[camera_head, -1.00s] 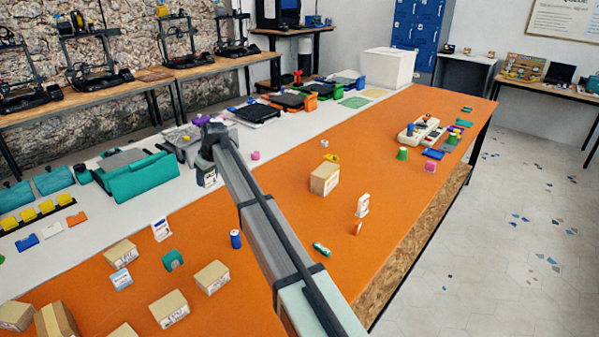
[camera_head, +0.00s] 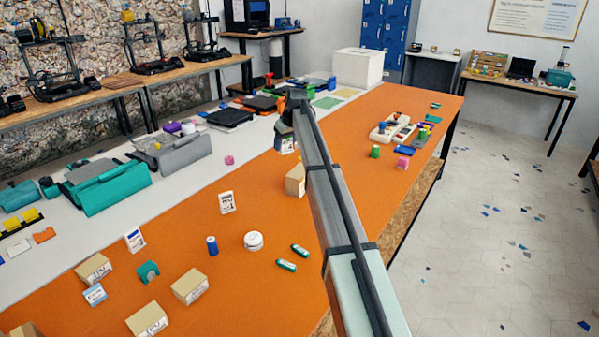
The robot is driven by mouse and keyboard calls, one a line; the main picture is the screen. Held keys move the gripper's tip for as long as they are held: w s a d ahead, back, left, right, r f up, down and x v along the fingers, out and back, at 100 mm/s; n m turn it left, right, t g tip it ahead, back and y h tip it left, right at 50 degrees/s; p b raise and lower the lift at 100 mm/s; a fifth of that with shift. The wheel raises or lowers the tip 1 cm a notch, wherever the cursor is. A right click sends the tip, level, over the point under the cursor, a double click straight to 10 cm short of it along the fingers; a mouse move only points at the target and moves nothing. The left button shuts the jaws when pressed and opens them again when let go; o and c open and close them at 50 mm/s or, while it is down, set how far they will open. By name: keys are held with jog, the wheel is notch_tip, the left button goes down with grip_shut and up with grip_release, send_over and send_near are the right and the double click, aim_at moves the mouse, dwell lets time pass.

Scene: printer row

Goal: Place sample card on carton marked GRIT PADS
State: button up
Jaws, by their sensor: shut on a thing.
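My gripper (camera_head: 291,122) is at the far end of my arm, above the back part of the orange table, and points down. It is shut on a small white card with dark marks, the sample card (camera_head: 286,145), which hangs below it. The fingers are too small to make out. A tan carton (camera_head: 295,181) stands on the orange top nearer than the card, partly hidden by my arm. Other tan cartons stand front left: one (camera_head: 93,268), another (camera_head: 190,286) and a third (camera_head: 148,320). The carton labels are too small to read, so I cannot tell which says GRIT PADS.
White labelled items (camera_head: 227,202) and (camera_head: 134,240) stand on the orange table (camera_head: 200,240). A blue can (camera_head: 212,246), a white round tub (camera_head: 253,241) and green tubes (camera_head: 286,265) lie between. A tray (camera_head: 395,131) of coloured parts sits far right. Teal bins (camera_head: 108,187) stand left.

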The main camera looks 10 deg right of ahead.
jog(key=r, duration=0.2)
send_over(296, 168)
jog(key=s, duration=0.1)
jog(key=shift+m, duration=0.3)
jog(key=shift+s+d+f, duration=0.1)
jog(key=shift+d+f, duration=0.05)
jog(key=shift+f, duration=1.55)
jog(key=shift+s+d+f, duration=0.1)
jog(key=shift+f, duration=1.55)
jog(key=shift+d+f, duration=0.15)
jog(key=shift+f, duration=1.55)
jog(key=shift+f, duration=0.1)
jog(key=o, duration=1)
jog(key=v, duration=1.2)
jog(key=shift+a, duration=0.1)
